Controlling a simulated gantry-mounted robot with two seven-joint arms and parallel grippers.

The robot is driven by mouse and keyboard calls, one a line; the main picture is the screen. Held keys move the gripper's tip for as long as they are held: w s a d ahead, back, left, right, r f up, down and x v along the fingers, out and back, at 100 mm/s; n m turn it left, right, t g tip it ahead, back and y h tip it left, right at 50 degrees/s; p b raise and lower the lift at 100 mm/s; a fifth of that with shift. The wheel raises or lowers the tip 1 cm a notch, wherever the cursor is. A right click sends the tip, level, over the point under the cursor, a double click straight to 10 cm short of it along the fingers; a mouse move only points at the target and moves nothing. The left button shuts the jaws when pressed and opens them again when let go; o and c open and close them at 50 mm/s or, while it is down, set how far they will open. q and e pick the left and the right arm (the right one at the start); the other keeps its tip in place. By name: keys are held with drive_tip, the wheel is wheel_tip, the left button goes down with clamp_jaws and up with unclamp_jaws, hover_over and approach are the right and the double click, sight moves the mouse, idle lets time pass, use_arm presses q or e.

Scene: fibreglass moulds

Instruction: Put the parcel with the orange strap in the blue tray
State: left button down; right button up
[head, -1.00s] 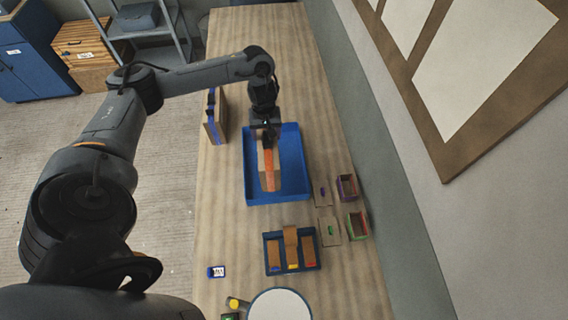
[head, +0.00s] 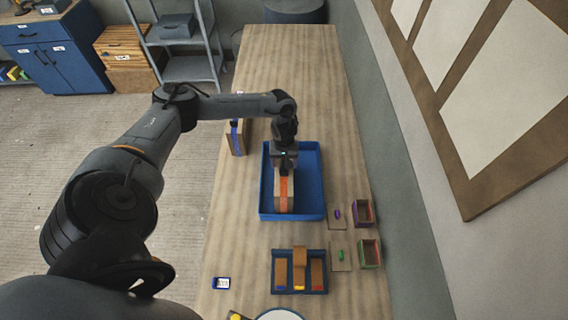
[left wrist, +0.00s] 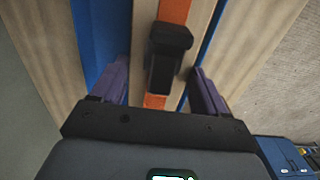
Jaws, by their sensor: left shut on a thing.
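The parcel with the orange strap (head: 284,196) is a brown box within the outline of the blue tray (head: 310,185), toward its left and near side. Whether it touches the tray floor I cannot tell. My left gripper (head: 284,170) points down over the parcel's far end and is shut on it. In the left wrist view my gripper's purple fingers (left wrist: 160,68) stand either side of a black block on the parcel (left wrist: 201,18). The blue tray (left wrist: 95,30) shows on both sides of the parcel there. My right gripper is not in view.
A parcel with a blue strap (head: 236,138) stands left of the tray. A divided blue box (head: 300,290) with brown pieces is in front. Small open boxes (head: 364,212) (head: 370,253) stand at the right. The far table (head: 290,70) is clear.

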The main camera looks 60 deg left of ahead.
use_arm(q)
drive_tip(key=shift+f, duration=0.85)
unclamp_jaws()
